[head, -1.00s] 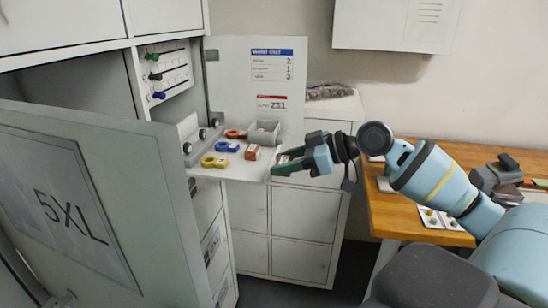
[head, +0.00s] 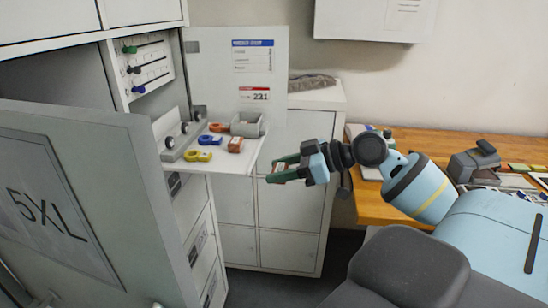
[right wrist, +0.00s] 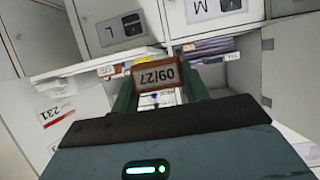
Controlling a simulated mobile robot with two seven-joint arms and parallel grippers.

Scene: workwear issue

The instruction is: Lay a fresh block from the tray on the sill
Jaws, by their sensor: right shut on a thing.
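My right gripper (head: 284,170) has green fingers and is shut on a brown block (right wrist: 155,75), whose pale face reads 09/27 in the right wrist view. It holds the block in the air, just right of the front right corner of the white shelf (head: 225,165). In the head view the fingers mostly hide the held block. A small grey tray (head: 246,128) stands at the back right of the shelf; its inside is hard to make out. An orange-brown block (head: 236,145) lies on the shelf in front of the tray. My left gripper is out of view.
Yellow (head: 198,155), blue and red ring-like items lie on the shelf, left of the blocks. An open locker door marked 5XL (head: 70,190) fills the left. A wooden desk (head: 385,210) with several items stands at the right.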

